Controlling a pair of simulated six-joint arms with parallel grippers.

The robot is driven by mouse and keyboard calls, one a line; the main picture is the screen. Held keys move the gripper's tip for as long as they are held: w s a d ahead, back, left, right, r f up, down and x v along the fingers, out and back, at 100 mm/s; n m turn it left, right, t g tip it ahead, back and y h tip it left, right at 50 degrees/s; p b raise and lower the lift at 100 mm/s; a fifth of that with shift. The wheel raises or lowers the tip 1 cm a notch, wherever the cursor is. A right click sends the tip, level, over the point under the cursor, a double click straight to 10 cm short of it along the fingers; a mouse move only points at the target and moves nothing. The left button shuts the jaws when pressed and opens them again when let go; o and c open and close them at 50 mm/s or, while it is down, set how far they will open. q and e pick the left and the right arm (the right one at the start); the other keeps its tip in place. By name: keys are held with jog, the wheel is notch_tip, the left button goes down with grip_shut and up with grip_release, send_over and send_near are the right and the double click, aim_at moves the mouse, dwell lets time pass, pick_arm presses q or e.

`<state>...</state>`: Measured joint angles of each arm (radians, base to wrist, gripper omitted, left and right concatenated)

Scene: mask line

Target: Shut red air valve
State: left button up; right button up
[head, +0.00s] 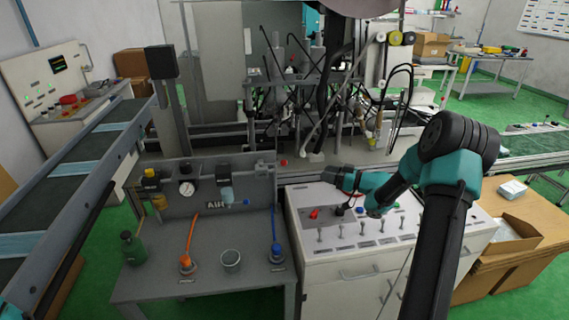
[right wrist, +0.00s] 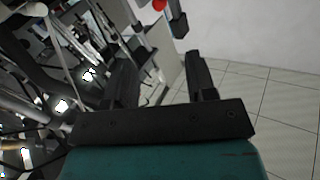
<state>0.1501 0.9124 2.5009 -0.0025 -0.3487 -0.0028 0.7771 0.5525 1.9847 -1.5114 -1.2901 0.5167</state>
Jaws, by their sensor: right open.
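A small red knob (head: 283,162) shows at the right end of the grey air panel (head: 215,180), and I take it for the red air valve. Its handle position is too small to tell. In the right wrist view a red round part (right wrist: 159,4), probably the same knob, is cut by the top edge, beyond the fingers. My right gripper (head: 330,174) reaches in from the right and stands to the right of the knob, apart from it. In the right wrist view its two dark fingers (right wrist: 160,75) are spread with nothing between them. My left gripper is out of view.
A white cabinet with a sloped switch panel (head: 350,243) lies below my right arm. Machinery with black hoses stands behind.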

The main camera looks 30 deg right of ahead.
aim_at(284, 162)
jog(key=shift+w+a, duration=0.1)
jog(key=x, duration=1.7)
jog(key=shift+w+f, duration=0.1)
jog(key=shift+c, duration=0.2)
grip_shut()
